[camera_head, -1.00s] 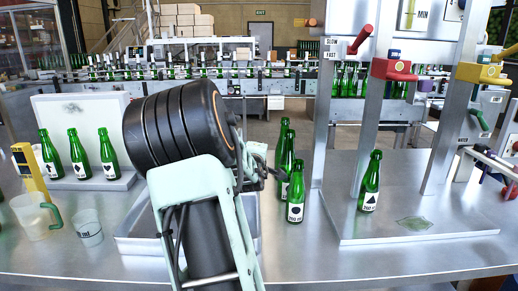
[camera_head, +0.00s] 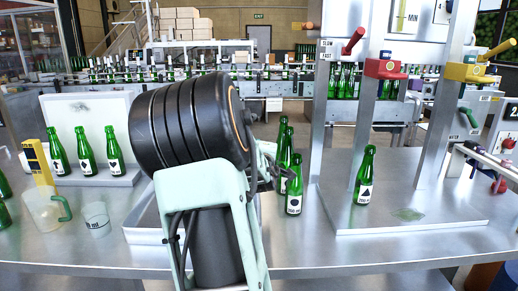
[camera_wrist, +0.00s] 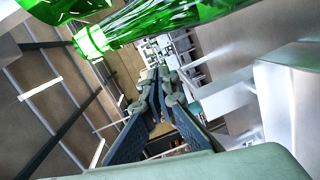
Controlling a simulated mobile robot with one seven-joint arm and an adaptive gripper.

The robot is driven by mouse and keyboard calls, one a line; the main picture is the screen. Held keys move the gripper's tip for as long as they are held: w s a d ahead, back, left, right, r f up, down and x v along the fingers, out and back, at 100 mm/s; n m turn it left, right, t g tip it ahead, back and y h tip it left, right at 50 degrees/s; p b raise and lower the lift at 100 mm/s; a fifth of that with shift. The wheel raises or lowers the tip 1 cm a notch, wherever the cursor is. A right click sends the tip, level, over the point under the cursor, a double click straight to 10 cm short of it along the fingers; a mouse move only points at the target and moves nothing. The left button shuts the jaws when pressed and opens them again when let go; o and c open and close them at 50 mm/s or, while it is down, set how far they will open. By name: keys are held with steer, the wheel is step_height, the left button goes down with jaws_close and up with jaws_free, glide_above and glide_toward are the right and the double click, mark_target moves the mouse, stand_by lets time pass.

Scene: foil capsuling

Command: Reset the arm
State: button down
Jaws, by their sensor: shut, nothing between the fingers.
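My gripper (camera_head: 268,168) shows in the head view just right of my dark arm link, partly hidden by it. It is close beside a group of green bottles (camera_head: 294,190) standing on the metal table (camera_head: 300,255). In the wrist view my gripper's dark fingers (camera_wrist: 155,85) are shut with nothing between them. A green bottle (camera_wrist: 160,20) lies across the top of that view, close to the camera and above the fingers. Whether the gripper touches a bottle, I cannot tell.
One green bottle (camera_head: 364,178) stands on the plate of the capsuling stand at right. Several bottles stand on a white rack (camera_head: 125,180) at left. A measuring jug (camera_head: 42,210) and a clear cup (camera_head: 97,217) stand at front left. The table's front middle is clear.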

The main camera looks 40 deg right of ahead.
steer(key=s, duration=0.6)
steer(key=shift+s+d+r, duration=0.15)
steer(key=shift+s+r, duration=0.2)
steer(key=shift+r, duration=0.05)
steer(key=shift+w, duration=0.1)
